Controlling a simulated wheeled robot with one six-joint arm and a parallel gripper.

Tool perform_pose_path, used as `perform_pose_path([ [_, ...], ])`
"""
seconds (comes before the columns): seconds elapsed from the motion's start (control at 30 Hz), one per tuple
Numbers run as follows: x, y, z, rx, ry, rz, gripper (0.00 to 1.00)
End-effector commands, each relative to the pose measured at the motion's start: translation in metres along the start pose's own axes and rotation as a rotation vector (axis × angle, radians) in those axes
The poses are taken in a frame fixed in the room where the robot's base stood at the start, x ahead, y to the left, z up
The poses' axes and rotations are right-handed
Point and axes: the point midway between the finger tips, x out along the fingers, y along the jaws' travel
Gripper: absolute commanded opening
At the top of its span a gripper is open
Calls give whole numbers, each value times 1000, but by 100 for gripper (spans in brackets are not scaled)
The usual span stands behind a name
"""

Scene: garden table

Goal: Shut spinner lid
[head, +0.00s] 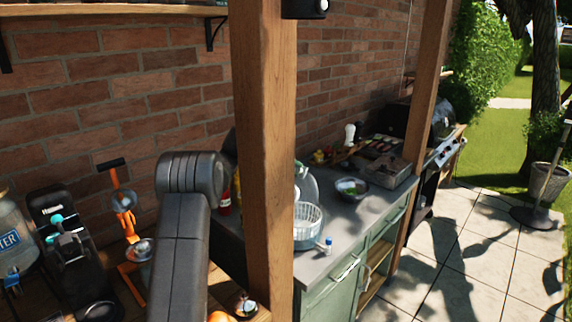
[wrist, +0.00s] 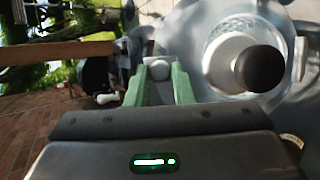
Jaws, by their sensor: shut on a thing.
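The salad spinner's clear bowl (head: 307,232) stands on the grey counter, just right of the wooden post. The pale see-through lid (head: 307,184) is raised and tilted up behind the bowl, partly hidden by the post. In the wrist view the lid (wrist: 205,30) fills the right side, with a dark round knob (wrist: 260,68) on a white hub. My gripper (wrist: 160,72) has its green fingers shut at the lid's edge, around a small pale part. The exact contact is hard to make out. In the head view the post hides my gripper.
The wooden post (head: 264,150) stands close before the counter (head: 340,215). A small bottle with a blue cap (head: 328,243) stands at the counter's front edge. A bowl with greens (head: 351,188) and a grey tray (head: 382,178) sit farther back. The brick wall (head: 150,70) runs behind.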

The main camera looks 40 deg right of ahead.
Motion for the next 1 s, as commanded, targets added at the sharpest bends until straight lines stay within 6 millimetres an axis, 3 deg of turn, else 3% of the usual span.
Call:
perform_pose_path([
  [0.63, 8, 2, -3, -12, -1, -27, 0],
  [0.67, 8, 2, -3, -12, -1, -27, 27],
  [0.73, 8, 2, -3, -12, -1, -26, 41],
  [1.0, 8, 3, -3, -11, -1, -26, 43],
])
